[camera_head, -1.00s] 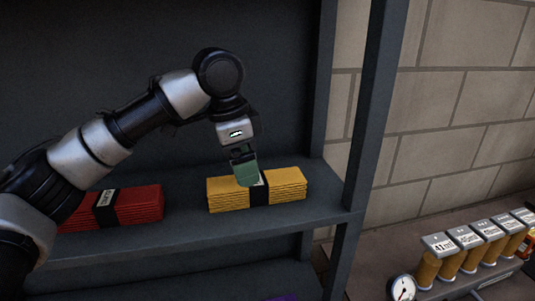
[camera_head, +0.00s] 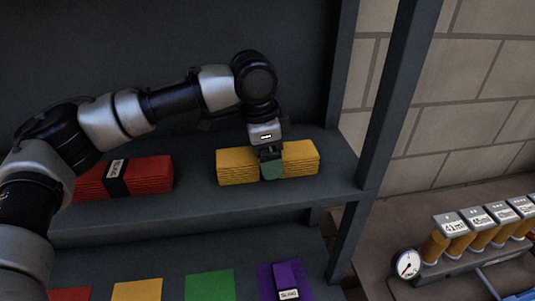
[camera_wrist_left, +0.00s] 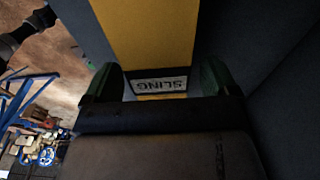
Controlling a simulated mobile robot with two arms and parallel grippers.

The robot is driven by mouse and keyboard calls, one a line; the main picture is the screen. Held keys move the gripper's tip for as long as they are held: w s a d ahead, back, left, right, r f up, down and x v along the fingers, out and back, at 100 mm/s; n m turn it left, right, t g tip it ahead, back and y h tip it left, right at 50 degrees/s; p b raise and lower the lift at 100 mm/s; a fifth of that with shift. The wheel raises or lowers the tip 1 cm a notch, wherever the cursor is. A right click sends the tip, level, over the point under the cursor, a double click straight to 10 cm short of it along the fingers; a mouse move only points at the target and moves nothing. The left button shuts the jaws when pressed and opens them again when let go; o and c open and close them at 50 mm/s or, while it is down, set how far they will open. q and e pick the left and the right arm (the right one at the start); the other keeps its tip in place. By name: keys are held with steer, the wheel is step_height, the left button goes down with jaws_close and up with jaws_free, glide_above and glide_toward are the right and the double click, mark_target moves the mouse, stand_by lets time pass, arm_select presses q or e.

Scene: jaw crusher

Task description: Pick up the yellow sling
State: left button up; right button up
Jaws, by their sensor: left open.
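The yellow sling (camera_head: 237,167) is a folded, layered stack with a dark band around its middle. It lies on the shelf (camera_head: 190,208), right of the red sling (camera_head: 150,177). My left gripper (camera_head: 272,172) is at the front of the yellow sling's middle, pointing down and covering the band. In the left wrist view its two green fingers (camera_wrist_left: 160,84) are apart, with the white SLING label (camera_wrist_left: 160,85) and yellow fabric (camera_wrist_left: 150,35) showing between them. I cannot tell whether the fingers touch the sling. My right gripper is not in view.
A lower shelf holds flat red, yellow, green (camera_head: 210,285) and purple (camera_head: 285,281) pieces. A shelf post (camera_head: 385,110) stands to the right. Beyond it is a bench with a gauge (camera_head: 407,264) and several labelled cylinders (camera_head: 458,245). Shelf space right of the yellow sling is clear.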

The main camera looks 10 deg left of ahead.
arm_select(q)
steer(key=shift+d+f, duration=0.1)
steer(key=shift+f, duration=0.75)
steer(key=shift+c, duration=0.3)
steer(key=c, duration=1.2)
steer(key=shift+r, duration=0.1)
steer(key=shift+c, duration=0.2)
